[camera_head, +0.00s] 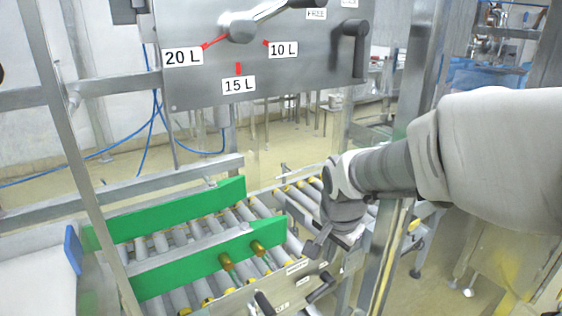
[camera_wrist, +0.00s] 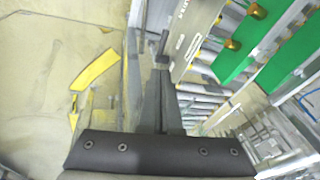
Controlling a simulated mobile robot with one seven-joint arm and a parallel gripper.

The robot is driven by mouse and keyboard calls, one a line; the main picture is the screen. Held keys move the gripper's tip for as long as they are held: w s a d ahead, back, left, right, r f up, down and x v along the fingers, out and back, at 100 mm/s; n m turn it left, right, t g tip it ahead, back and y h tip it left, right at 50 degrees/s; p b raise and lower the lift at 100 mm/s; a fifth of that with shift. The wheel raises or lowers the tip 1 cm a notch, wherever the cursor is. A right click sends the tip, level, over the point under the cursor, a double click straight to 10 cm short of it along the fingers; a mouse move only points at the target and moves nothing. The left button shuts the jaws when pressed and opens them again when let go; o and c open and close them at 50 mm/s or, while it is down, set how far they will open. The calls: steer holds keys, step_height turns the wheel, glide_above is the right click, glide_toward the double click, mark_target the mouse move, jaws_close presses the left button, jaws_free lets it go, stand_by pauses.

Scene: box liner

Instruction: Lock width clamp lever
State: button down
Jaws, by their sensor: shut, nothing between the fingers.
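Two black clamp levers sit on the metal side plate of the roller conveyor at the bottom of the head view: one at the right (camera_head: 321,288) and one further left (camera_head: 265,303), cut by the frame edge. Small labels near them are too small to read surely. My gripper (camera_head: 314,247) points down above the conveyor's near side, above the right lever, with a visible gap. In the wrist view my gripper (camera_wrist: 161,72) is shut and empty. A black lever (camera_wrist: 164,43) shows just beyond its fingertips; I cannot tell whether they touch.
Green guide rails (camera_head: 195,268) with brass knobs run along the rollers. An upper panel (camera_head: 290,65) marked 20 L, 15 L and 10 L carries a metal lever (camera_head: 240,26) and a black handle (camera_head: 352,45). A steel post (camera_head: 390,250) stands close to my arm.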

mark_target(315, 294)
steer(key=w+a+f+m+b, duration=0.1)
steer(key=w+f+m, duration=0.1)
steer(key=w+f, duration=0.2)
step_height(315, 294, down, 4)
steer(key=shift+a+r+m+g+b, duration=0.2)
steer(key=shift+r+m+g+b, duration=0.1)
steer(key=shift+b, duration=0.1)
steer(key=shift+f, duration=0.1)
steer(key=b+x, duration=0.1)
steer(key=x, duration=0.3)
steer(key=b+x, duration=0.1)
steer(key=x, duration=0.4)
steer(key=b+x, duration=0.1)
steer(key=x, duration=0.4)
steer(key=shift+d, duration=0.3)
